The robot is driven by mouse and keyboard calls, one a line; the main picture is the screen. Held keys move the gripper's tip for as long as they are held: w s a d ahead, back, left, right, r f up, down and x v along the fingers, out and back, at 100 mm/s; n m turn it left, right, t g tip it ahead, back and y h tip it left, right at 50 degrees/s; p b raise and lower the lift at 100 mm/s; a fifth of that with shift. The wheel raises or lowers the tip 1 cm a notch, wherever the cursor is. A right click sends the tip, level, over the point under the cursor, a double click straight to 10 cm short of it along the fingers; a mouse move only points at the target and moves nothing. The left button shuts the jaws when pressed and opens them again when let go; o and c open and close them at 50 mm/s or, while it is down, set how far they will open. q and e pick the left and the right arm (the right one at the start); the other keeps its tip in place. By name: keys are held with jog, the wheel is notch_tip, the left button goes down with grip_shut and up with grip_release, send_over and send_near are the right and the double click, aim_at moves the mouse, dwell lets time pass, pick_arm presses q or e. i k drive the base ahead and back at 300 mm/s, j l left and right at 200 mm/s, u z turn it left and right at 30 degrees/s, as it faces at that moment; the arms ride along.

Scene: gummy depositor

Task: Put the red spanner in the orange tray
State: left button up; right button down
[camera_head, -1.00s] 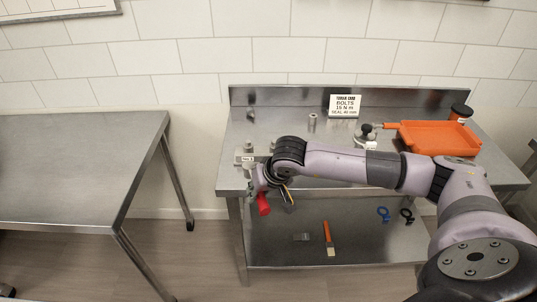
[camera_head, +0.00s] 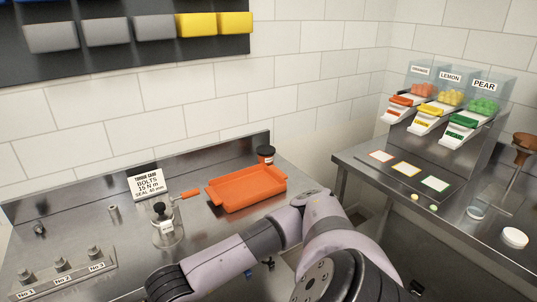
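The orange tray (camera_head: 248,188) lies on the steel bench at the middle of the head view. It looks empty, and its near right corner is close to my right arm. The red spanner does not show in this view. My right arm comes in from the lower right and reaches across the front of the bench to the bottom edge. Its gripper is out of frame, so its fingers and anything in them are hidden. My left arm and gripper are not in view.
A clear vessel with a black knob (camera_head: 160,208) and an orange-handled tool (camera_head: 187,193) stand left of the tray. A dark jar (camera_head: 266,154) is behind it. Numbered fittings (camera_head: 62,264) sit front left. A bench with candy dispensers (camera_head: 455,105) is at right.

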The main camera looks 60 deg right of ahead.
aim_at(260, 186)
jog(key=k+l, duration=0.15)
jog(key=l, duration=0.2)
jog(key=k+l, duration=0.1)
jog(key=l, duration=0.3)
jog(key=k+l, duration=0.15)
jog(key=l, duration=0.2)
jog(key=k+l, duration=0.1)
jog(key=l, duration=0.3)
jog(key=k+l, duration=0.15)
jog(key=l, duration=0.2)
jog(key=k+l, duration=0.1)
jog(key=l, duration=0.3)
